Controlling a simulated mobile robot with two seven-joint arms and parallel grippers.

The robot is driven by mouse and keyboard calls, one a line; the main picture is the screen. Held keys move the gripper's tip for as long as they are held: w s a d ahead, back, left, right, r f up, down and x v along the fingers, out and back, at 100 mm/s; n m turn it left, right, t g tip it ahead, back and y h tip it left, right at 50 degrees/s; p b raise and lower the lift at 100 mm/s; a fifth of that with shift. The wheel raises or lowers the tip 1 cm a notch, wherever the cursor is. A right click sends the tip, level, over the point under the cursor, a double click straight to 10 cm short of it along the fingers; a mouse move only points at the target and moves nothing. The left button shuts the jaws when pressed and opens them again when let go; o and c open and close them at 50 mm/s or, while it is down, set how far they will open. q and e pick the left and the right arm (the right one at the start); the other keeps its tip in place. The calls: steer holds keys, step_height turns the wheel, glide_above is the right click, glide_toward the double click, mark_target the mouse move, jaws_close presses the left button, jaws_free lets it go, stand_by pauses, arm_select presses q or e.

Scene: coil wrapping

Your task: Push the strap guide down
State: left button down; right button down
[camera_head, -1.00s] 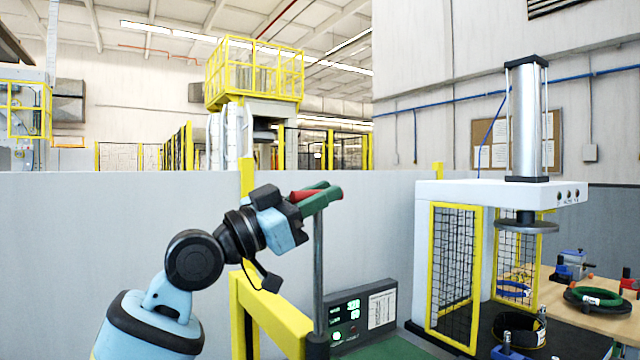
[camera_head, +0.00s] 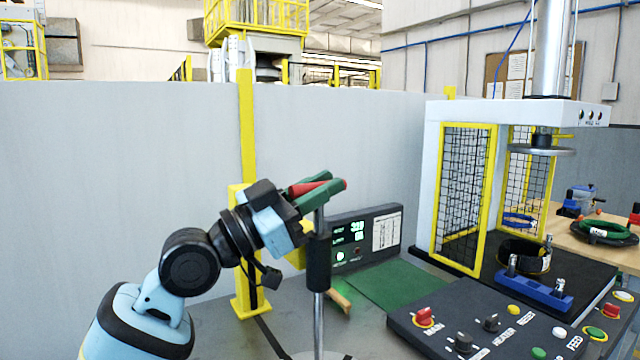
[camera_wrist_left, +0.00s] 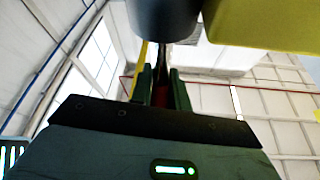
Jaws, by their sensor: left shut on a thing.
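The strap guide appears to be the upright grey rod (camera_head: 319,217) with a red handle (camera_head: 302,188) across its top, running into a black sleeve (camera_head: 318,262). Only a short length of rod shows between the handle and the sleeve. My left gripper (camera_head: 325,192) is shut on the red handle, with its green fingers around it. In the left wrist view, the fingers (camera_wrist_left: 161,92) have a red strip (camera_wrist_left: 160,98) between them. My right gripper is not in view.
A display box (camera_head: 367,238) stands right behind the sleeve. A yellow post (camera_head: 246,130) stands left of it. At the right are a dark control panel (camera_head: 500,335) with knobs and buttons, and a press (camera_head: 540,152) over a black coil (camera_head: 525,258) beside a blue holder (camera_head: 541,293).

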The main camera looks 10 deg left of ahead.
arm_select(q)
steer(key=c, duration=1.4)
jaws_free()
steer(key=shift+o, duration=0.2)
steer(key=shift+a, duration=0.1)
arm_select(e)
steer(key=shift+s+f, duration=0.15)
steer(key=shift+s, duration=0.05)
